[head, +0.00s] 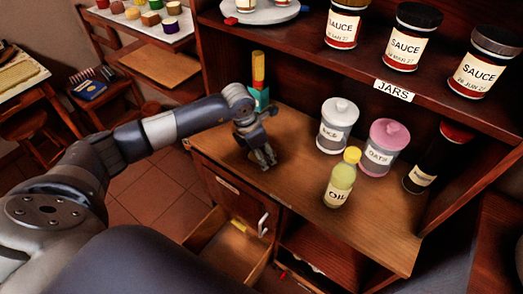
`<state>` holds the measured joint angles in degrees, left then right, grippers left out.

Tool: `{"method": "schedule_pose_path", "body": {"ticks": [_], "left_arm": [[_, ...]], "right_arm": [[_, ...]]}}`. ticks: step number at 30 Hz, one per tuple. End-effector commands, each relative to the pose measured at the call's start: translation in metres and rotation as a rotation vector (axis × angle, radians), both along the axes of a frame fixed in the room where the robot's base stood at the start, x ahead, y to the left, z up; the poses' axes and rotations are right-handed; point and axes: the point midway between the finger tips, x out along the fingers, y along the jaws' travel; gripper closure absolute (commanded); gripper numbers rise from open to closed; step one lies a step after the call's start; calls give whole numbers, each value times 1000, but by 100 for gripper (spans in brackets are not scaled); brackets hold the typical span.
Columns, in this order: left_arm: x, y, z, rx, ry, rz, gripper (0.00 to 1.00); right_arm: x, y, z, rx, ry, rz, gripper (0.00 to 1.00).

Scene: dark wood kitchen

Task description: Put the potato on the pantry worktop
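The pantry worktop (300,135) is a brown wooden surface under the jar shelf. My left gripper (266,162) points down over its left part, near the front left edge. Its dark fingers are small here, and I cannot tell whether they are open or shut. I cannot make out a potato in this view; the fingers hide what lies between or beneath them. My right gripper is not in view.
An oil bottle (340,180), a white-lidded jar (337,128), a pink-lidded oats jar (381,152) and a dark red-capped bottle (428,172) stand on the worktop's right. A tall yellow-red item (258,72) stands behind my gripper. An open drawer (226,250) juts out below.

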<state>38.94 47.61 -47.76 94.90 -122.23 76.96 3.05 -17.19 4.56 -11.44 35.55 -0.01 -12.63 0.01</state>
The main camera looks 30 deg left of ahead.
Motion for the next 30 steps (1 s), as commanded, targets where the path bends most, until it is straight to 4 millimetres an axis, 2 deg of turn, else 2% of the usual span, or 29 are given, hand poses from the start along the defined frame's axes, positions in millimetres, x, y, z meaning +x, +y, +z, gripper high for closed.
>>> {"method": "schedule_pose_path", "body": {"ticks": [9,10,12,23,26,30], "left_arm": [[1,0,-4,-1,-3,0,78],[1,0,-2,0,-2,0,43],[1,0,-2,0,-2,1,30],[1,0,0,0,-2,1,30],[0,1,5,-1,-4,2,30],[-5,5,28,1,-8,1,30]], "right_arm": [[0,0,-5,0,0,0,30],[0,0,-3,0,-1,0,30],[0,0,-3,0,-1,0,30],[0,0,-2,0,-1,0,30],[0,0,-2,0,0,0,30],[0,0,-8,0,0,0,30]]}}
